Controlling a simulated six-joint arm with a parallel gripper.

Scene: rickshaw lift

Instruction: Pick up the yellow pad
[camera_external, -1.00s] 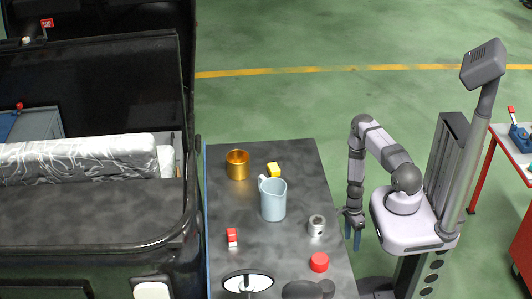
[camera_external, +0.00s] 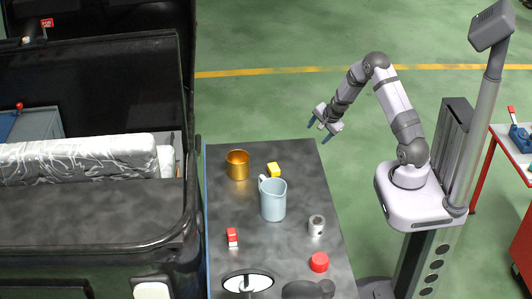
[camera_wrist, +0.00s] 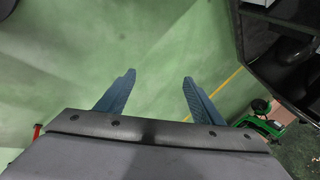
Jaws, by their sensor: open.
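The yellow pad (camera_external: 274,170) is a small yellow block lying on the dark table, between the gold cup and the blue-grey pitcher. My gripper (camera_external: 318,132) is up in the air near the table's far right corner, to the right of the pad and apart from it. Its two blue fingers are spread with nothing between them. In the wrist view my gripper (camera_wrist: 159,80) is open over green floor, and the pad does not show there.
On the dark table (camera_external: 220,275) stand a gold cup (camera_external: 237,165), a pitcher (camera_external: 273,201) close in front of the pad, a metal cylinder (camera_external: 317,226), a red-and-white box (camera_external: 232,238) and a red cap (camera_external: 319,262). A black vehicle (camera_external: 90,220) borders the table's left side.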

